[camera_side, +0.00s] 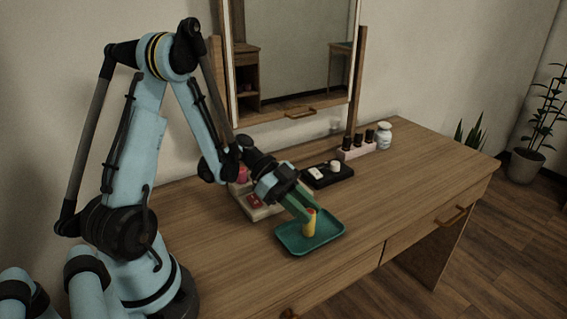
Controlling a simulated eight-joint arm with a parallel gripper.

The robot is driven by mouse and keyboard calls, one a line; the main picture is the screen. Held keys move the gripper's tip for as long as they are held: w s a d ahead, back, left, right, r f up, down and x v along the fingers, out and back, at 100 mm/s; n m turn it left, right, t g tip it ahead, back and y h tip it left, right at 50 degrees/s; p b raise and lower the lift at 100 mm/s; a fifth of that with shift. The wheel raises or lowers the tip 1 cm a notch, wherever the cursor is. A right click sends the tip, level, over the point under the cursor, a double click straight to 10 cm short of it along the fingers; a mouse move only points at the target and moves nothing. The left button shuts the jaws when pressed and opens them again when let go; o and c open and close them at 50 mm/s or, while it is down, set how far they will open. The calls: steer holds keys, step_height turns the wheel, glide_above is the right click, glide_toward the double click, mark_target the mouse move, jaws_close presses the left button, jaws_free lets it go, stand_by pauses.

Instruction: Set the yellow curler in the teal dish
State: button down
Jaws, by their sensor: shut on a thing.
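The yellow curler (309,223) is a small upright cylinder. My gripper (306,213) reaches down from the upper left with green fingers and is shut on the curler's upper part. The teal dish (328,233) is a shallow rectangular tray with a raised rim on the wooden table. The curler is over the inside of the dish; I cannot tell whether its lower end touches the dish floor. The fingers hide part of the curler's top.
A beige box with red items (262,211) stands left of the dish, partly behind my gripper. Behind are a black tray (327,181) with small items, a pink holder with dark bottles (357,152), a white jar (384,136) and a mirror (293,50). The right tabletop (420,165) is clear.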

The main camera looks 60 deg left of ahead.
steer(key=shift+f, duration=0.15)
steer(key=c, duration=0.9)
jaws_free()
steer(key=shift+o, duration=0.2)
